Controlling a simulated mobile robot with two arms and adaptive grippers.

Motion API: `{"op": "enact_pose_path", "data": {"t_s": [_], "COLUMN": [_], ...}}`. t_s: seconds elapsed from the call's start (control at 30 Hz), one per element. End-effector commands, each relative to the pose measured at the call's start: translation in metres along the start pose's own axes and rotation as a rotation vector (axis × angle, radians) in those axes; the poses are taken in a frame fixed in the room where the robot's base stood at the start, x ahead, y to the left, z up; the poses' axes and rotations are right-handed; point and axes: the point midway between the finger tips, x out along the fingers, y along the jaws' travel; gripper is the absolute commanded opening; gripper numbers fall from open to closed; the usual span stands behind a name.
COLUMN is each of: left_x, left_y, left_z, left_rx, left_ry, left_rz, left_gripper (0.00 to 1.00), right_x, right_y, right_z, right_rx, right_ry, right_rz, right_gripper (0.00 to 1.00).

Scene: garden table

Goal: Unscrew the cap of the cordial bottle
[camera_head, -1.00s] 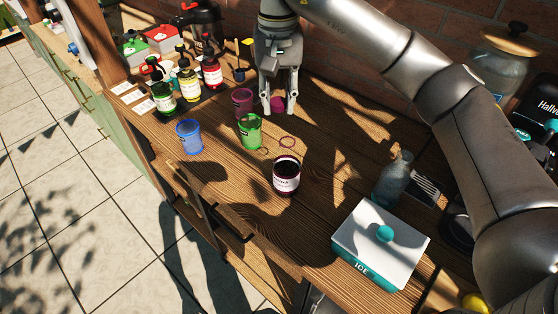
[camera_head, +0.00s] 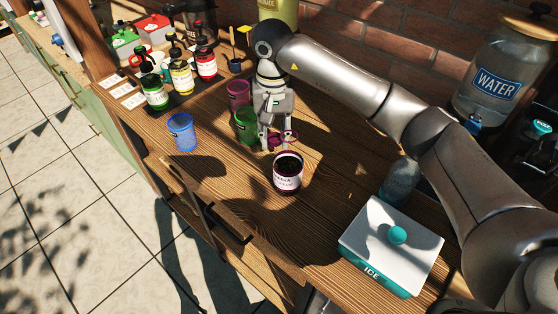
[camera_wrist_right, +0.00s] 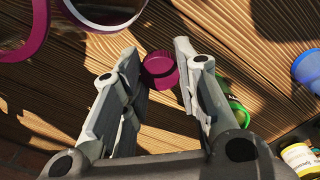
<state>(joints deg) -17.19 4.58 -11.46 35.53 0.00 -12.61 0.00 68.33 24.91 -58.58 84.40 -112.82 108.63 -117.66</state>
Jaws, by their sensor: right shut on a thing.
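The likely cordial bottle (camera_head: 287,178) is a short dark purple jar with a white label, upright on the wooden table. Its top looks dark and open in the head view. My right gripper (camera_head: 275,146) points down behind it, apart from it. In the right wrist view the gripper (camera_wrist_right: 158,55) is shut on a magenta cap (camera_wrist_right: 161,70), which lies between its fingertips. Whether the cap touches the table is unclear. The left gripper is not in view.
A green cup (camera_head: 246,127) and a magenta cup (camera_head: 237,92) stand close beside the gripper. A thin pink ring (camera_head: 291,136) lies near. A blue cup (camera_head: 182,132), pump bottles (camera_head: 181,80) and a white ice box (camera_head: 380,240) stand farther off. The front middle is clear.

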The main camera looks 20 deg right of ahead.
Motion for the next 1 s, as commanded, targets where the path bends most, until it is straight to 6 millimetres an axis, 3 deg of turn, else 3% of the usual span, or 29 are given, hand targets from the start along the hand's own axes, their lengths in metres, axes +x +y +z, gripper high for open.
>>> {"op": "enact_pose_path", "data": {"t_s": [0.13,0.6,0.97,1.0], "left_x": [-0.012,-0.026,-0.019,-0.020], "left_y": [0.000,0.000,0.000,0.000], "left_z": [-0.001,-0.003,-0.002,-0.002], "left_rx": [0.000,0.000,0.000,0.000], "left_ry": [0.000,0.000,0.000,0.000], "left_rz": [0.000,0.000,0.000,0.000], "left_gripper": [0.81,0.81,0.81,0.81], "right_x": [0.025,0.075,0.080,0.079], "right_y": [0.000,0.000,0.000,0.000], "right_z": [0.001,0.000,-0.001,-0.001], "right_rx": [0.001,0.002,0.001,0.000], "right_ry": [-0.004,-0.001,0.002,0.002], "right_rz": [0.000,0.000,0.000,0.000], "right_gripper": [0.00,0.00,0.00,0.31]}}
